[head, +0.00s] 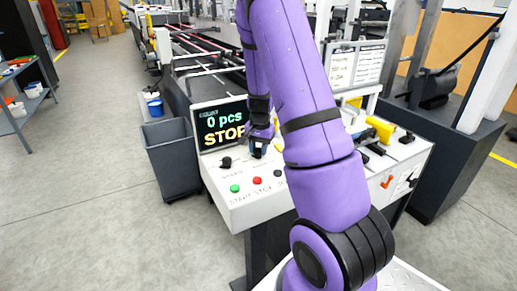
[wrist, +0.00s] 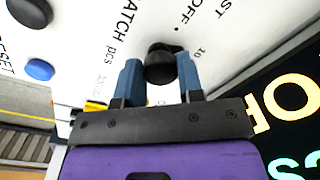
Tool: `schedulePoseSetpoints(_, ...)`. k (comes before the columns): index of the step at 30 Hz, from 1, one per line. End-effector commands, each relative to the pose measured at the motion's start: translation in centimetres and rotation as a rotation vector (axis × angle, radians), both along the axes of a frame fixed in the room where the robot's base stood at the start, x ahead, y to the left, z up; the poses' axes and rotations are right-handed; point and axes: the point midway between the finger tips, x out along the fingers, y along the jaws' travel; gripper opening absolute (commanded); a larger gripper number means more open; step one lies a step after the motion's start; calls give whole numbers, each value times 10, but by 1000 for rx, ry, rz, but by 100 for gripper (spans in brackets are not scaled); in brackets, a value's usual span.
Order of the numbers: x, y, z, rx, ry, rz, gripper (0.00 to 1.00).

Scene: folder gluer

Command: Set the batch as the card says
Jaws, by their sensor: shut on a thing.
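The control panel (head: 240,208) is white, with a black display (head: 222,125) reading "0 pcs" and "STOP". My gripper (head: 259,150) is down at the panel beside the display. In the wrist view its blue fingers (wrist: 159,68) stand on both sides of a black knob (wrist: 161,66) and are shut on it. Lettering by this knob reads "BATCH pcs", "OFF" and "10". My fingers hide part of the scale. The card (head: 341,68) is probably one of the white sheets behind the panel, partly behind my arm; its writing is too small to read.
Another black knob (head: 226,162) is left of my gripper. Green (head: 235,188) and red (head: 257,181) buttons sit at the panel's front. A blue button (wrist: 40,70) shows in the wrist view. A grey bin (head: 172,160) stands left of the panel; the floor farther left is open.

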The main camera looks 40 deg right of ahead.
Motion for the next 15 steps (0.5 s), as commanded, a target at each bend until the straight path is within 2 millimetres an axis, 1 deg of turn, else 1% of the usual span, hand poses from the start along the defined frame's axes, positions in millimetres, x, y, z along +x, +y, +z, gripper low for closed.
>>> schedulePoseSetpoints(6,1,0,1,-1,-2,-48,11)
schedulePoseSetpoints(15,1,0,1,-2,-2,-57,11)
